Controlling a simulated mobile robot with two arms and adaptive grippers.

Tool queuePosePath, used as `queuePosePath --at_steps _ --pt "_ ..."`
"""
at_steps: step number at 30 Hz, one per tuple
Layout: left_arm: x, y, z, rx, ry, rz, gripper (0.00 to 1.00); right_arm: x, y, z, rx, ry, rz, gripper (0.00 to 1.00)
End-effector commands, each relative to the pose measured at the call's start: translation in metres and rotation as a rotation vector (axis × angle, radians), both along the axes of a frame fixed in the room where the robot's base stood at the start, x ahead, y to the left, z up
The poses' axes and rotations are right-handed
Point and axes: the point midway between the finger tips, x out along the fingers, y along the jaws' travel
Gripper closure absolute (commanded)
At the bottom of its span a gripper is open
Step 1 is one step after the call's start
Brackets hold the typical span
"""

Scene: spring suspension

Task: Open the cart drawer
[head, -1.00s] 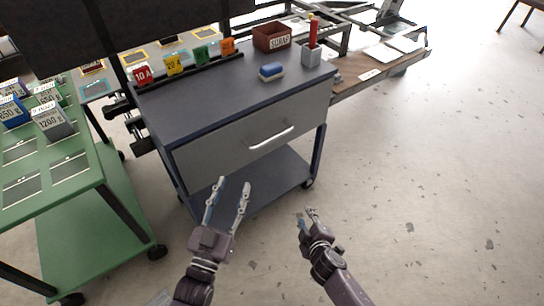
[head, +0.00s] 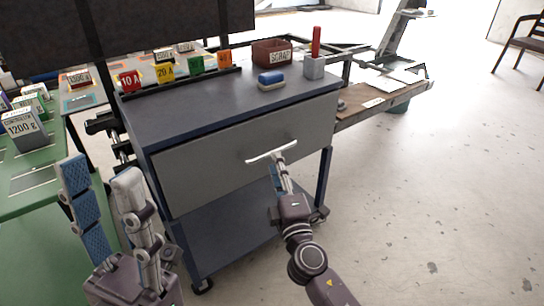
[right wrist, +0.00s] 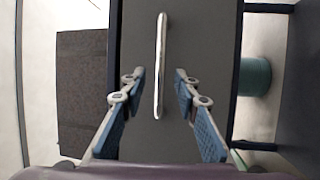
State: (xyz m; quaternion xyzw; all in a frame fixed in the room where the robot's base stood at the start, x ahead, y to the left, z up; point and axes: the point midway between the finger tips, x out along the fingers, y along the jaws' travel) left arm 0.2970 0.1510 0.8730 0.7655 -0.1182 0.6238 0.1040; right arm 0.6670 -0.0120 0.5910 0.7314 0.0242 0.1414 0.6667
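The cart drawer (head: 215,160) is a grey front panel under the dark blue cart top, and it looks shut. Its light bar handle (head: 262,154) sits at the middle of the panel. In the right wrist view the handle (right wrist: 160,65) lies between the spread fingers of my right gripper (right wrist: 153,88), apart from both. In the head view my right gripper (head: 278,172) is at the handle, its fingers partly hidden. My left gripper (head: 98,185) is open and empty, raised near the camera at the lower left, in front of the green table.
On the cart top stand a scrap bin (head: 272,52), a blue and white eraser-like block (head: 271,80), a grey holder (head: 314,67) with a red item, and coloured number tags. A green table (head: 30,215) is at the left.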

Motion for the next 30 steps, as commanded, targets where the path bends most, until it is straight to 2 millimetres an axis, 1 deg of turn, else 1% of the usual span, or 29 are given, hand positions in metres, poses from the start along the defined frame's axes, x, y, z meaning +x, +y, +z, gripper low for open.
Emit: queuePosePath --at_steps 1,3,6,10,15,22,23,30 --pt "0.000 0.000 -0.001 0.000 0.001 0.000 0.60 0.009 0.002 0.003 0.000 -0.003 0.000 0.71" --pt "0.001 0.000 -0.003 0.001 0.002 0.000 0.60 0.019 0.005 0.004 0.000 -0.002 0.000 0.71" --pt "0.001 0.000 -0.005 0.001 0.002 0.000 0.60 0.033 0.008 0.005 0.000 0.000 0.000 0.71" --pt "0.001 0.000 -0.008 0.001 0.003 0.000 0.60 0.046 0.011 0.007 0.001 0.000 0.000 0.71" --pt "0.001 0.000 -0.009 0.001 0.004 0.000 0.60 0.053 0.012 0.009 0.001 0.002 0.000 0.71" --pt "0.001 -0.001 -0.009 0.001 0.004 0.000 0.60 0.054 0.012 0.009 0.001 0.002 0.000 0.71" --pt "0.001 -0.001 -0.009 0.001 0.004 0.000 0.60 0.054 0.012 0.009 0.001 0.002 0.000 0.74" --pt "0.001 -0.001 -0.009 0.002 0.005 0.000 0.60 0.053 0.012 0.009 0.002 0.002 0.000 1.00"
